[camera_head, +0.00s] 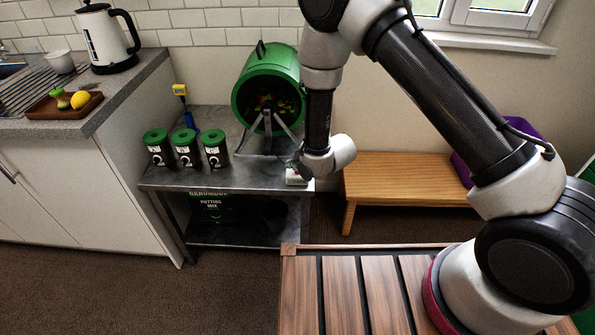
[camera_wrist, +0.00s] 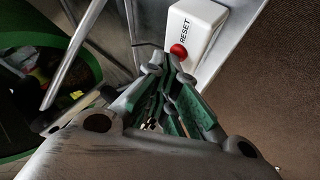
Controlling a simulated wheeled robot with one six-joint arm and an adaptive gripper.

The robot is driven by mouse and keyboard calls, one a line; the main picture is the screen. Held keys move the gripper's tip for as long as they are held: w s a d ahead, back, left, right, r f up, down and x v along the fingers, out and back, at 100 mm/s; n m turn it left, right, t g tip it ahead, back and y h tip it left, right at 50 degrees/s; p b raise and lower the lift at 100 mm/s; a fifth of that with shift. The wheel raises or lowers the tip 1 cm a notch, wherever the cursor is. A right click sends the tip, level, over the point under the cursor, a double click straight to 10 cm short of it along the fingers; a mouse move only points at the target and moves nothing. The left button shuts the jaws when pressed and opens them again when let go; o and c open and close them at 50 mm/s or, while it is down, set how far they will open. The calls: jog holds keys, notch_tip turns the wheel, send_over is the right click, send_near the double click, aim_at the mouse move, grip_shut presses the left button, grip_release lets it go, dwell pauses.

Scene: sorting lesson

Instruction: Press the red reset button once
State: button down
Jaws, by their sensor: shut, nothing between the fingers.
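The red reset button (camera_wrist: 179,51) sits on a white box (camera_wrist: 197,27) marked RESET, seen at the top centre of the wrist view. In the head view the white box (camera_head: 296,176) is at the right front corner of the metal table, partly hidden by my arm's end. My gripper (camera_wrist: 163,62) is shut and empty, with its fingertips close to the red button in the wrist view. I cannot tell whether they touch it. In the head view my gripper is mostly hidden behind my wrist.
A green drum (camera_head: 268,82) on a metal stand is left of my wrist on the metal table (camera_head: 220,178). Several dark jars with green lids (camera_head: 186,148) stand further left. A wooden bench (camera_head: 400,178) is to the right. A counter with a kettle (camera_head: 108,40) is at far left.

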jog(key=shift+f, duration=0.1)
dwell(0.3)
jog(key=shift+r, duration=0.9)
jog(key=shift+r, duration=2.5)
